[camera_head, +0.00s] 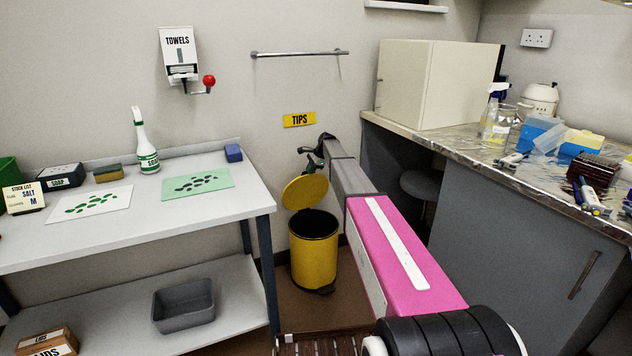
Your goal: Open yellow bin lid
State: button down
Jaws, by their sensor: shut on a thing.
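The yellow bin (314,255) stands on the floor between the white table and the grey cabinet. Its round yellow lid (304,192) is raised and tilted up above the rim, and the dark inside of the bin shows. My gripper (310,163) is just above the upper edge of the lid, at the end of my outstretched arm. It is shut on the lid, though the exact contact is small and partly hidden by the gripper itself.
The white table (110,235) is left of the bin, with a spray bottle (146,145) and mats on it. A cluttered bench (455,143) and a stool (422,185) are to the right. A yellow TIPS sign (299,120) is on the wall behind.

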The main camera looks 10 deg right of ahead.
jog(key=shift+w+a+r+g, duration=0.1)
jog(key=shift+w+a+g, duration=0.1)
jog(key=shift+w, duration=0.35)
jog(key=shift+w+a+g, duration=0.1)
jog(key=shift+w+a, duration=0.05)
jog(key=shift+w, duration=0.35)
jog(key=shift+w+a+r, duration=0.15)
jog(key=shift+w+a, duration=0.1)
jog(key=shift+w, duration=0.4)
jog(key=shift+w+a+r, duration=0.1)
jog(key=shift+w+a, duration=0.15)
jog(key=shift+w, duration=0.4)
jog(key=c, duration=1.3)
grip_release()
